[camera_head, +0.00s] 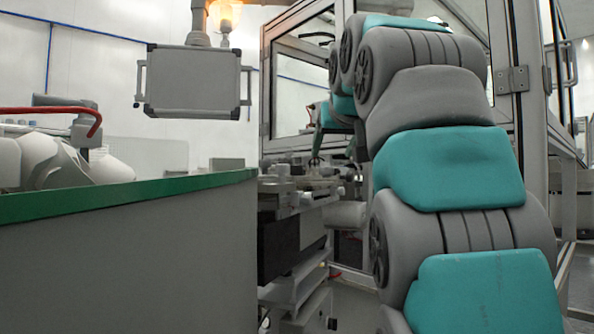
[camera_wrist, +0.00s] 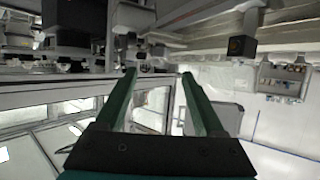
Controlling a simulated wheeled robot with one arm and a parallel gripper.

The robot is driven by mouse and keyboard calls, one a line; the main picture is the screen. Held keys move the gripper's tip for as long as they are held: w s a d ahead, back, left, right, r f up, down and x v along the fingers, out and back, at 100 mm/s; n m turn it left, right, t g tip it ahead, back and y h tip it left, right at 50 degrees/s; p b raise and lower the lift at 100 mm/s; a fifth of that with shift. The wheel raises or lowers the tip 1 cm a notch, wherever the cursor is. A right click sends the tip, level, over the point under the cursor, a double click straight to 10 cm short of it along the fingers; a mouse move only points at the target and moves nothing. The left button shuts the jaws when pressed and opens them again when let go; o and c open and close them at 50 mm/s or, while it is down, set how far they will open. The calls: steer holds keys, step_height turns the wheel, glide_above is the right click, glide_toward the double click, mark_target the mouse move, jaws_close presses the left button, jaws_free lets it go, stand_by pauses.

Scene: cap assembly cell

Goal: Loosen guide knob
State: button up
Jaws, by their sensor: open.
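My gripper (camera_head: 316,160) is small in the head view, at the end of my arm above the machine's metal fixtures (camera_head: 300,190). In the wrist view my gripper (camera_wrist: 159,75) is open, with two green fingers apart and nothing visible between them. I cannot pick out the guide knob for certain. A dark square block with a brownish face (camera_wrist: 241,46) shows at the upper right of the wrist view, apart from the fingers. Dark fixture parts (camera_wrist: 75,35) show at its upper left, partly cut off by the frame.
A green-edged counter (camera_head: 130,195) fills the left of the head view. A grey panel box (camera_head: 195,82) hangs above it. A framed glass enclosure (camera_head: 300,75) stands behind my arm. The wrist view appears upside down, with a metal rail (camera_wrist: 200,15) along its top.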

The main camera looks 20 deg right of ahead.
mark_target(326, 171)
steer(key=x, duration=0.7)
steer(key=shift+w+d+f, duration=0.15)
steer(key=shift+w, duration=0.1)
steer(key=shift+c, duration=0.3)
jaws_close()
